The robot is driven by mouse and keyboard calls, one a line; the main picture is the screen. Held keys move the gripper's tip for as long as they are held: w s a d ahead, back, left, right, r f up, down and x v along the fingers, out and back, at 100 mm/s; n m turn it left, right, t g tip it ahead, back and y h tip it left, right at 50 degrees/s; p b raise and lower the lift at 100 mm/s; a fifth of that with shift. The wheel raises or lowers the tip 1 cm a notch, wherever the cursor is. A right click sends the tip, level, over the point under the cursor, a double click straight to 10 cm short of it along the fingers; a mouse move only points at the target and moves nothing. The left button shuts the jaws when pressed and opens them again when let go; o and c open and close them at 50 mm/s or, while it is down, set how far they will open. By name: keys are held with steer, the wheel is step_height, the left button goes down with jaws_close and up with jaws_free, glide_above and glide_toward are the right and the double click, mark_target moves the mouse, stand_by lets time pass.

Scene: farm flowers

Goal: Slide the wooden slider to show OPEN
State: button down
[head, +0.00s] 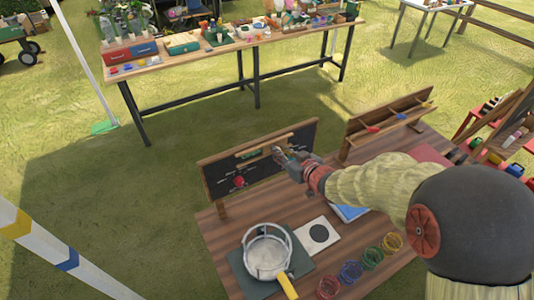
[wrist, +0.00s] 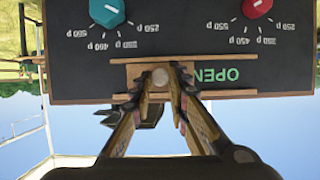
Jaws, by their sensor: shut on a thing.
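The wooden slider (wrist: 140,75) sits between two wooden rails on the dark board (head: 222,180), which stands upright on the wooden table. In the wrist view, which is upside down, the slider has a round pale knob (wrist: 160,78). My gripper (wrist: 162,88) has its two fingers closed on either side of this knob. The green word OPEN (wrist: 217,75) shows on the board beside the slider, its first letters clear and the end close to the finger. In the head view my gripper (head: 281,154) is at the rails' right part and hides the slider.
A red dial (head: 239,181) and a teal dial (wrist: 107,12) with number marks are on the board. A pan (head: 267,255), coloured wire baskets (head: 350,272) and a wooden rack (head: 385,120) stand on the table. A long bench (head: 230,45) is behind, across the grass.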

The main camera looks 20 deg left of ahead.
steer(key=shift+w+d+r, duration=0.1)
steer(key=shift+w+d, duration=0.35)
steer(key=shift+w, duration=0.15)
steer(key=c, duration=1.7)
jaws_free()
steer(key=v, duration=1.2)
steer(key=shift+d, duration=0.1)
